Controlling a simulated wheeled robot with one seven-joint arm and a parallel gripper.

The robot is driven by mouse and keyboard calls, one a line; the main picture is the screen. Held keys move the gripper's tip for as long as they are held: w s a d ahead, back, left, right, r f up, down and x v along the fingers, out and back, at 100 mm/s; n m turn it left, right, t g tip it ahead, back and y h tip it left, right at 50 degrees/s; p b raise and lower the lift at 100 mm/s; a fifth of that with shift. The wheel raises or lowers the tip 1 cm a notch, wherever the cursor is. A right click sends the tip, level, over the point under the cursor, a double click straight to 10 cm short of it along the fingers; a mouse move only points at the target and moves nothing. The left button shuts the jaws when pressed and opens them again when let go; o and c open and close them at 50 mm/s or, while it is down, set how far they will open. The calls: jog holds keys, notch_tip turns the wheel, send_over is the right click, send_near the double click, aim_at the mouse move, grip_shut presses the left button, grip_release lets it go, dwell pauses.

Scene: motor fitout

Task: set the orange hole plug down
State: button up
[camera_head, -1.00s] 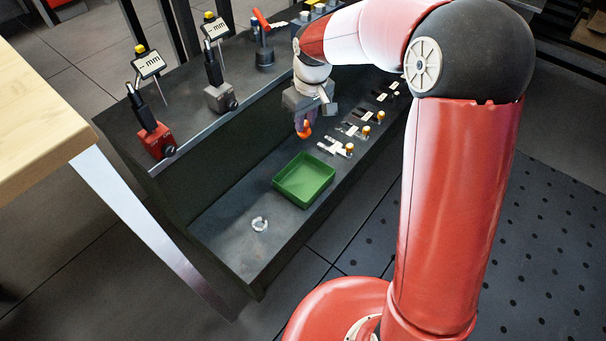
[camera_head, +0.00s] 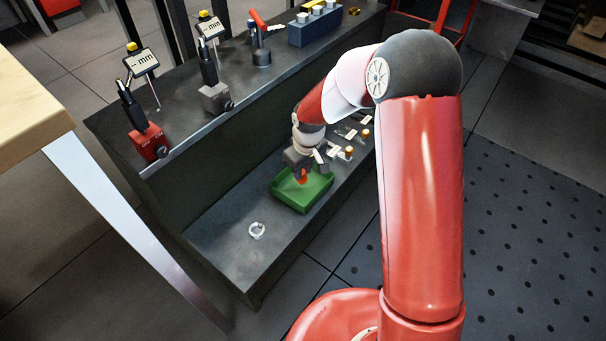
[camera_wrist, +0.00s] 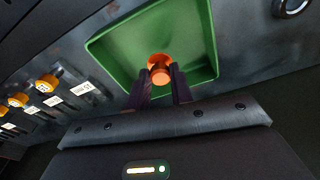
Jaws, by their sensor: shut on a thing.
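The orange hole plug (camera_wrist: 160,70) is between the two dark fingers of my gripper (camera_wrist: 160,82), which are shut on it. In the wrist view the plug shows against the floor of the green tray (camera_wrist: 110,62). In the head view my gripper (camera_head: 301,170) holds the orange plug (camera_head: 302,177) over the green tray (camera_head: 305,204). I cannot tell whether the plug touches the tray floor. The tray looks otherwise empty.
A white ring (camera_head: 257,230) lies on the lower shelf left of the tray. Several orange-knobbed parts with white labels (camera_wrist: 80,88) line the shelf beside it. Gauges on stands, one with a red base (camera_head: 150,143), stand on the upper ledge.

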jog(key=shift+f, duration=0.9)
jog(key=shift+f, duration=0.1)
jog(key=o, duration=0.9)
jog(key=shift+o, duration=0.2)
notch_tip(320, 180, up, 12)
jog(key=s+d+r+p, duration=0.1)
jog(key=p, duration=0.1)
jog(key=s+d+r+m+t+h, duration=0.1)
jog(key=s+d+r+m+t, duration=0.15)
jog(key=s+d+r, duration=0.7)
jog(key=s+d+r+m+t, duration=0.1)
jog(key=s+d+r+m, duration=0.1)
jog(key=s, duration=0.6)
jog(key=s+d+r+m+t, duration=0.1)
jog(key=s+d+r+m, duration=0.2)
jog(key=s+r, duration=0.2)
jog(key=s, duration=0.3)
jog(key=shift+m, duration=0.35)
